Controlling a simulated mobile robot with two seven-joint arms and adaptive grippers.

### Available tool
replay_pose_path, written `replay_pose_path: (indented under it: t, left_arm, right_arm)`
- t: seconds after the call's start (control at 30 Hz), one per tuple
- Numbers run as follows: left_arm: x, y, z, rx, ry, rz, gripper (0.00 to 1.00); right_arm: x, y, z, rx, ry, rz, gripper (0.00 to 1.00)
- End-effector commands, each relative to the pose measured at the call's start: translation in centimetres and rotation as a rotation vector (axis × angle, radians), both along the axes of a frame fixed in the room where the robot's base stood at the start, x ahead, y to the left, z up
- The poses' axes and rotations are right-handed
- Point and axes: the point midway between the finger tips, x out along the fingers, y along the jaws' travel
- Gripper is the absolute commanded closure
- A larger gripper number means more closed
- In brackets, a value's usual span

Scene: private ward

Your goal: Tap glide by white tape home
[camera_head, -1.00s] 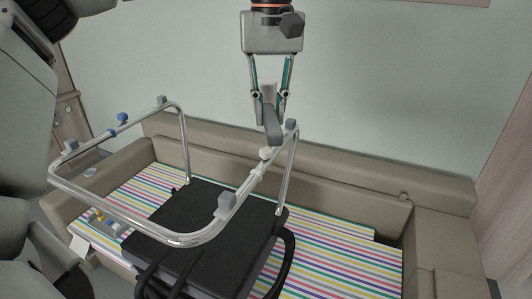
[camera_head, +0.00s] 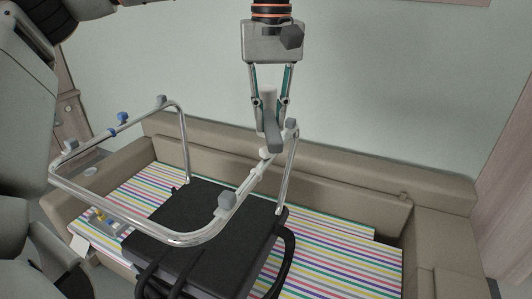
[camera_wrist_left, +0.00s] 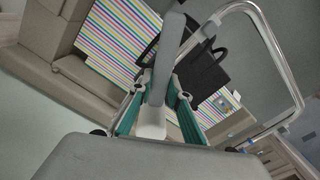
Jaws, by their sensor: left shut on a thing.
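My left gripper (camera_head: 270,104) hangs over the back right of an upturned tubular metal frame (camera_head: 180,238). It is shut on the white part of a mallet-like tool, whose grey bar (camera_head: 273,137) points down toward the frame. In the left wrist view the grey bar (camera_wrist_left: 166,58) extends beyond the fingers, with the white part (camera_wrist_left: 152,122) between them. A pale fitting (camera_head: 264,154) sits on the right rail just below the bar's lower end; I cannot tell whether they touch. My right gripper is out of view.
A black seat or bag (camera_head: 205,222) with dark straps lies within the frame on a striped mat (camera_head: 350,262). The beige sofa (camera_head: 440,225) surrounds it. Blue fittings (camera_head: 122,117) are on the left rail. A small tray (camera_head: 104,222) lies at left. The wall behind is bare.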

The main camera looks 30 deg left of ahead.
Motion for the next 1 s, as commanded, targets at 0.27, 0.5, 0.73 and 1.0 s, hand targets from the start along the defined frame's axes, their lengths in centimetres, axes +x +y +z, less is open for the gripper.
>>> replay_pose_path:
  t: [0.27, 0.5, 0.73, 1.0]
  left_arm:
    - [0.0, 0.0, -3.5, 0.000, 0.000, 0.001, 1.00]
    - [0.1, 0.0, -0.1, 0.002, -0.003, 0.002, 1.00]
    - [0.0, 0.0, 1.5, 0.002, 0.001, 0.000, 1.00]
    - [0.0, 0.0, 1.4, 0.001, 0.002, 0.000, 1.00]
  right_arm:
    - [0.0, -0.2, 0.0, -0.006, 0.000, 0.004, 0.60]
    - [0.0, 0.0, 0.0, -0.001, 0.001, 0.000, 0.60]
    - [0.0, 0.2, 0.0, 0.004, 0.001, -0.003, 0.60]
    - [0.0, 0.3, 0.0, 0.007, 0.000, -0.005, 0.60]
